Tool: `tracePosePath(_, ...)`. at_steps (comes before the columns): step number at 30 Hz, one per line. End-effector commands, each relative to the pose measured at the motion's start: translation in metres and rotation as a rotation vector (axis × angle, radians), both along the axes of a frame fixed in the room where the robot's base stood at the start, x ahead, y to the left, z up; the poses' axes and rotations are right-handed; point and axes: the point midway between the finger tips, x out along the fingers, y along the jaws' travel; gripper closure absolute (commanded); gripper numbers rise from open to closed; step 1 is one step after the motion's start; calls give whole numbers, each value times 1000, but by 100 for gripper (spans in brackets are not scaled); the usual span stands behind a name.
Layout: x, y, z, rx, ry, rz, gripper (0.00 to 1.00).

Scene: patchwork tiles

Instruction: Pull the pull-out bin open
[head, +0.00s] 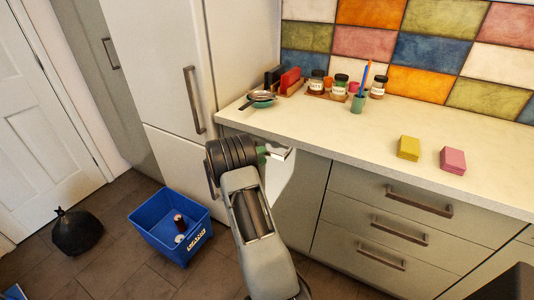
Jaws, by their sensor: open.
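My gripper (279,152) is near the front edge of the counter, left of the drawers. The jaws are open and seen from behind, with my arm covering part of the view. The plain pale cabinet front (299,195) below the counter, between the tall cabinet and the drawers, looks like the pull-out bin. It appears closed, flush with the drawer fronts. Its handle is not visible; my arm and wrist hide much of this front. I cannot tell whether the gripper touches anything.
Drawers (395,222) with bar handles are at right, under the counter (340,125). Jars, a pen cup (358,103), a pan and sponges stand on top. A blue crate (150,230) holding cans and a black bag (77,232) are on the floor at left. A tall cabinet (165,75) stands behind.

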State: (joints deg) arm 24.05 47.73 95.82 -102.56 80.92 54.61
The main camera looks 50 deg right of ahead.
Motion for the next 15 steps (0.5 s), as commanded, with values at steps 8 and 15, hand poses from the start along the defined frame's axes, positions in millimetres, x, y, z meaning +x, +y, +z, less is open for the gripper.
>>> tracePosePath(8, -4, -26, 0, 1, 1, 0, 55)
tracePosePath(15, -5, -30, 0, 1, 1, 0, 55)
